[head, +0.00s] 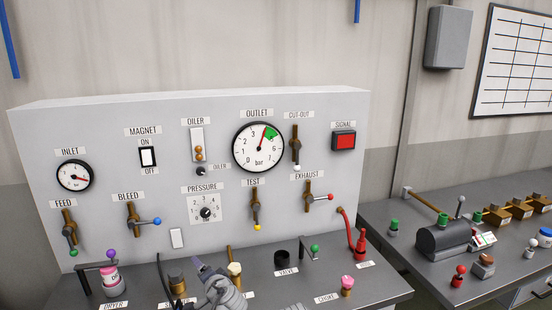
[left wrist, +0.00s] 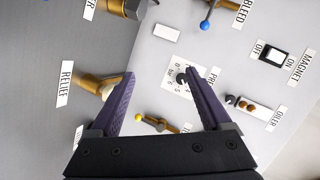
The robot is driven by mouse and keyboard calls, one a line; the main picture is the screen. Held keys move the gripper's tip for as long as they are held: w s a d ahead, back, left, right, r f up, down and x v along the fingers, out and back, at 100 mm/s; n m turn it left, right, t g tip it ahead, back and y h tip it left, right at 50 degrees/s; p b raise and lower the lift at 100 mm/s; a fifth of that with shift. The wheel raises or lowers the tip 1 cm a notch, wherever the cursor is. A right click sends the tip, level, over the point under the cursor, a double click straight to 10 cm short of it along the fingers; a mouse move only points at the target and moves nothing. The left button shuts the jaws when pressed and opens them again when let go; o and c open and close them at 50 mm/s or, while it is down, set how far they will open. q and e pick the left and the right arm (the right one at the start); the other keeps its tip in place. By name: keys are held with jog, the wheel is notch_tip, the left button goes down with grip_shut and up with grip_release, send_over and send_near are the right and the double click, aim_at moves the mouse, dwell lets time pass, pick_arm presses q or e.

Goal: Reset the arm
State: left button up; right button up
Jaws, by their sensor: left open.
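My left gripper (head: 208,272) is low at the front of the grey control panel (head: 110,140), in the bottom middle of the head view. In the left wrist view the gripper (left wrist: 158,76) has its two purple fingers spread apart with nothing between the tips. One fingertip appears close beside the cream-topped brass relief fitting (left wrist: 106,88); I cannot tell whether they touch. The other fingertip overlaps the edge of the pressure dial plate (left wrist: 170,78) in that view. The fitting (head: 234,269) also shows in the head view, right of the gripper. My right gripper is not in view.
The panel carries levers such as bleed (head: 133,220) and test (head: 255,207), plus the outlet gauge (head: 258,147). A second bench (head: 405,265) stands at right.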

pick_arm(q)
jog(key=s+d+f+n+g+h+b, duration=0.1)
jog(key=s+d+f+n+g+b, duration=0.15)
jog(key=s+f, duration=0.35)
jog(key=s+d+f+n+g+h+b, duration=0.1)
jog(key=s+d+f+g, duration=0.25)
jog(key=f, duration=0.35)
jog(key=s+d+f+g+h+b, duration=0.1)
jog(key=s+d+f+g+h, duration=0.1)
jog(key=s, duration=0.4)
jog(key=s+d+f+g+h+b, duration=0.1)
jog(key=s+d+f+g+h, duration=0.1)
jog(key=s+d+f+g, duration=0.2)
jog(key=s+d+f, duration=0.1)
jog(key=s+d, duration=0.2)
jog(key=shift+f, duration=0.4)
